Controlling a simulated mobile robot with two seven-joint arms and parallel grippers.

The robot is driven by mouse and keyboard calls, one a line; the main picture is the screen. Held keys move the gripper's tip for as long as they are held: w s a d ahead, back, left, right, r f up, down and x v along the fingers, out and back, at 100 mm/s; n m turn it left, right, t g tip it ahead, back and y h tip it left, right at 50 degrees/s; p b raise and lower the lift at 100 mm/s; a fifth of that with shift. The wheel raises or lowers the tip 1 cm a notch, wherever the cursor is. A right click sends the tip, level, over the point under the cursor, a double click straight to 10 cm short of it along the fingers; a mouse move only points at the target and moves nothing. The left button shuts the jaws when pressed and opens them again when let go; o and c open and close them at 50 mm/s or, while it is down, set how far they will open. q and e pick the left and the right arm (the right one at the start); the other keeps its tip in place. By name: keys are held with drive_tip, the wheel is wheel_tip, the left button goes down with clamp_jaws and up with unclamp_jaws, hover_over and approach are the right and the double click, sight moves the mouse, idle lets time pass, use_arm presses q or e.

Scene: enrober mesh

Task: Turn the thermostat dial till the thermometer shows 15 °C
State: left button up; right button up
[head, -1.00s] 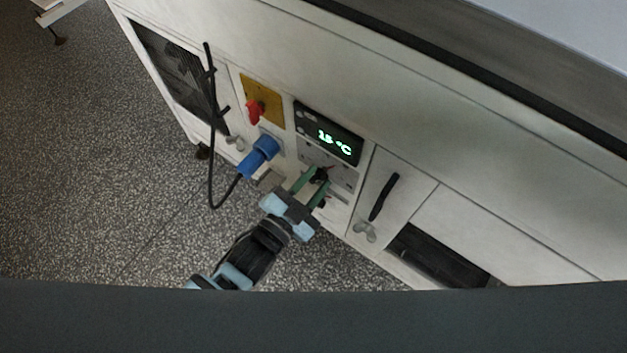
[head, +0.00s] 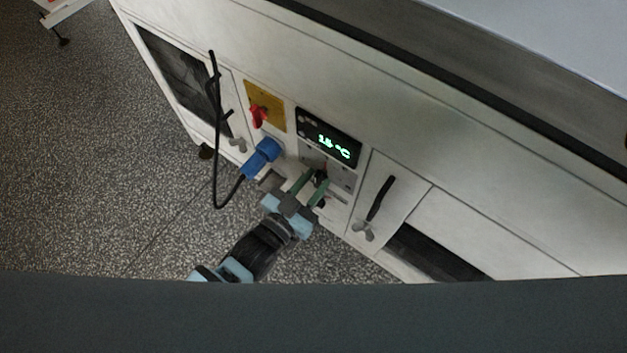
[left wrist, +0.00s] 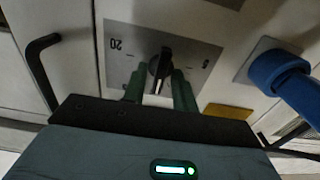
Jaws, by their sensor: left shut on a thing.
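The black thermostat dial (left wrist: 160,66) sits on a grey scale plate (left wrist: 122,38) in the left wrist view, with the figure 20 readable near one corner. My left gripper (left wrist: 161,88) has its green fingers on either side of the dial and is shut on it. In the head view the gripper (head: 312,187) reaches the dial below the display, and the fingers partly hide it. The thermometer display (head: 329,138) glows green and appears to read 15 °C; the digits are small. My right gripper is not in view.
A blue plug (head: 262,155) with a black cable stands out just left of the gripper. A red switch (head: 259,115) on a yellow plate is above it. A black door handle (head: 382,197) is to the right. Open speckled floor (head: 110,170) lies left.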

use_arm(q)
drive_tip(key=shift+n, duration=0.6)
drive_tip(key=shift+f, duration=0.1)
drive_tip(key=o, duration=0.6)
drive_tip(key=shift+s, duration=0.1)
drive_tip(key=p+v, duration=0.1)
drive_tip(key=v, duration=0.6)
drive_tip(key=shift+s+a, duration=0.25)
drive_tip(key=shift+a, duration=0.05)
